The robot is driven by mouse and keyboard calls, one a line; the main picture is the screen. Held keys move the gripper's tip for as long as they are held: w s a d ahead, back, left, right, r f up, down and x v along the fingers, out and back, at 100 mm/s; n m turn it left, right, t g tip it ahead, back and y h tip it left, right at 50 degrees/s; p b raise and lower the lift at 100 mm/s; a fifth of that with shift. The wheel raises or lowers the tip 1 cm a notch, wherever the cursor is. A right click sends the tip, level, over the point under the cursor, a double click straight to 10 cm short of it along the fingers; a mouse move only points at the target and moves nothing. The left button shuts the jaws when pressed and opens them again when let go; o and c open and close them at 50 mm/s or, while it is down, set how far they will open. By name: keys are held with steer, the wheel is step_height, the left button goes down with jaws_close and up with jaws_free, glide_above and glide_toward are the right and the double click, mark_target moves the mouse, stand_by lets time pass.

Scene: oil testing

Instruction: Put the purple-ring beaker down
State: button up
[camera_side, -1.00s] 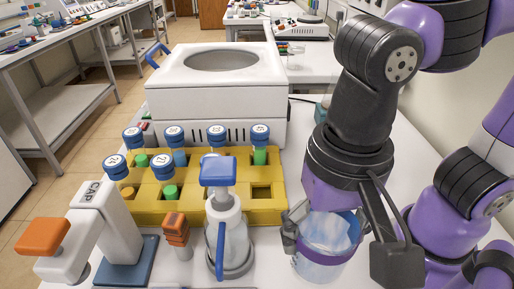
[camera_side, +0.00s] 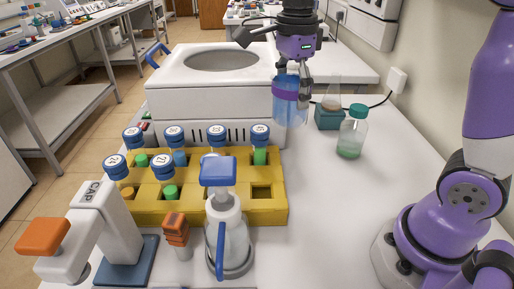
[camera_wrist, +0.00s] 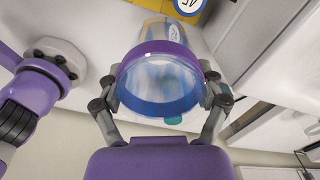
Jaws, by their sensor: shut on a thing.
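The purple-ring beaker (camera_side: 289,101) is a clear bluish vessel with a purple band around its upper part. It hangs upright in my gripper (camera_side: 294,70), beside the right front of the white bath unit. In the wrist view the beaker (camera_wrist: 158,85) shows its purple rim and blue inside, with the fingers of my gripper (camera_wrist: 160,95) closed on both sides of it. The beaker appears raised above the white bench, though its exact height is hard to tell.
The white bath unit (camera_side: 215,95) stands at the back. A yellow rack (camera_side: 190,212) with numbered blue-capped vials is in front. A teal-capped bottle (camera_side: 351,132) and a flask on a teal block (camera_side: 328,118) stand right of the beaker. The bench (camera_side: 345,200) in front is clear.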

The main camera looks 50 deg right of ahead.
steer(key=d+f+m, duration=0.1)
steer(key=d+m, duration=0.4)
steer(key=d, duration=0.5)
steer(key=shift+n, duration=0.3)
steer(key=f, duration=1.4)
steer(key=shift+w+f, duration=0.35)
steer(key=shift+w, duration=0.05)
steer(key=shift+f, duration=0.15)
steer(key=o, duration=1)
steer(key=shift+o, duration=0.2)
